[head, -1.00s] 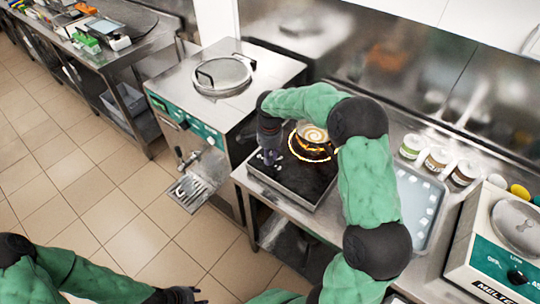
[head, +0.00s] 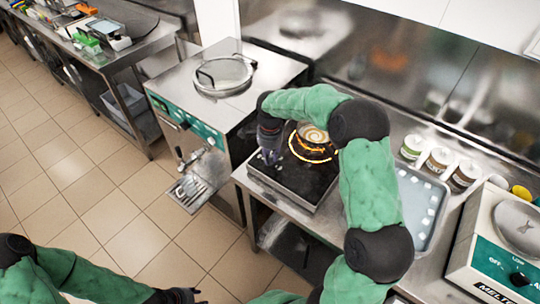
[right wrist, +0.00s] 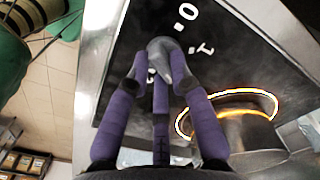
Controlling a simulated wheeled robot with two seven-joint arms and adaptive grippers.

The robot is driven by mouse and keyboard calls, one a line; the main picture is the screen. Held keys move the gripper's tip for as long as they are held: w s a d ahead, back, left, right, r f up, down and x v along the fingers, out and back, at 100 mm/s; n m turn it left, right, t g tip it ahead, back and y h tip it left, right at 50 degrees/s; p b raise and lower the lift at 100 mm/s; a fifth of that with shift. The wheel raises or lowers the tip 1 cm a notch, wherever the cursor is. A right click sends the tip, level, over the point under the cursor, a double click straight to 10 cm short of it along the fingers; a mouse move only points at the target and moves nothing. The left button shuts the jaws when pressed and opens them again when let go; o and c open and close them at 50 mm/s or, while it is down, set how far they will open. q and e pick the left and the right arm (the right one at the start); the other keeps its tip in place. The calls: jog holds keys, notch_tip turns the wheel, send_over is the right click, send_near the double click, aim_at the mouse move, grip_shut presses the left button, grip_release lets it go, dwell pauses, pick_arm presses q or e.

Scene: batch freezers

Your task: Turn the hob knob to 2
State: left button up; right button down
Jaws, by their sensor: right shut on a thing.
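The black hob (head: 318,185) sits on the steel counter, with a glowing orange ring (head: 313,156) on its top. A pan with swirled, creamy contents (head: 312,135) stands on that ring. My right gripper (right wrist: 165,62) is shut on the grey hob knob (right wrist: 172,58). White marks "0" and "1" show beside the knob in the right wrist view; another mark is partly hidden by the fingers. The knob's exact pointer setting cannot be told. In the head view my right gripper (head: 268,150) hides the knob. My left gripper (head: 178,296) is low at the bottom edge, away from the hob.
A steel batch freezer (head: 225,90) with a round lid stands left of the hob. Right of the hob are a tray with white pieces (head: 428,205), several tubs (head: 438,160) and a melter (head: 495,245). The tiled floor at left is clear.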

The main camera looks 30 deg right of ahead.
aim_at(270, 157)
jog(key=c, duration=1.1)
grip_release()
notch_tip(270, 157, up, 12)
